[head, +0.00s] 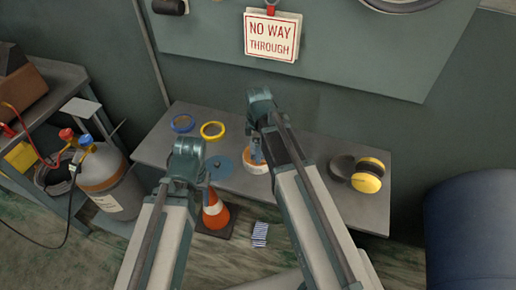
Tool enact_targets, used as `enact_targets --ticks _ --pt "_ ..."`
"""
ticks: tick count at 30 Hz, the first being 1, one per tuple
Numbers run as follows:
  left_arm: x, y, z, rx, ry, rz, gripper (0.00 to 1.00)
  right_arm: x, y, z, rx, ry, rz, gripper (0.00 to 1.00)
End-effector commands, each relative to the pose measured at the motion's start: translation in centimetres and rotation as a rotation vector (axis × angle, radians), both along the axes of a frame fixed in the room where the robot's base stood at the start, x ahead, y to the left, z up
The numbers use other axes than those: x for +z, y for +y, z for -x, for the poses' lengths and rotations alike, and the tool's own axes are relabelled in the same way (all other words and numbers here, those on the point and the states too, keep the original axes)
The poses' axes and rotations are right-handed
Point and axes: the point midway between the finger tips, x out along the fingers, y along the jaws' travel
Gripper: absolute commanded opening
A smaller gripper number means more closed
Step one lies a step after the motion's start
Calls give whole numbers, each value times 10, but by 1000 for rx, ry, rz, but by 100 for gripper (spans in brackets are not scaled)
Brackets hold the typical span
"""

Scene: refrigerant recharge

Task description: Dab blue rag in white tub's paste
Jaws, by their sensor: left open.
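A flat blue patch that looks like the blue rag (225,170) lies on the grey bench, just right of my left gripper. A white tub (256,167) with orange showing at its top stands on the bench to the right of the rag, partly hidden by my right arm. My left gripper (207,178) is open near the rag's left edge; its fingers are small and partly hidden by the wrist. My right gripper (256,148) points down at the tub; its fingers are too small and covered to tell their state.
The grey bench (323,200) also holds a blue ring (182,123), a yellow ring (212,130) and yellow-and-black ear defenders (366,183). An orange cone (215,212) and a striped cloth (260,234) are below its front edge. A gas cylinder (108,178) stands left.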

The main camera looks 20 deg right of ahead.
Motion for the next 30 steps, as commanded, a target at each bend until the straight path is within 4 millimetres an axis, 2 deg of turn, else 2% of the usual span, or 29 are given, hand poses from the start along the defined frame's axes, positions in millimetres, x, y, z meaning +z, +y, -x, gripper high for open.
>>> enact_targets --ticks 11,30 --pt "4 0 0 0 0 0 50 4 0 1 0 2 0 42" --pt "54 0 0 0 0 0 50 54 0 0 0 1 0 42"
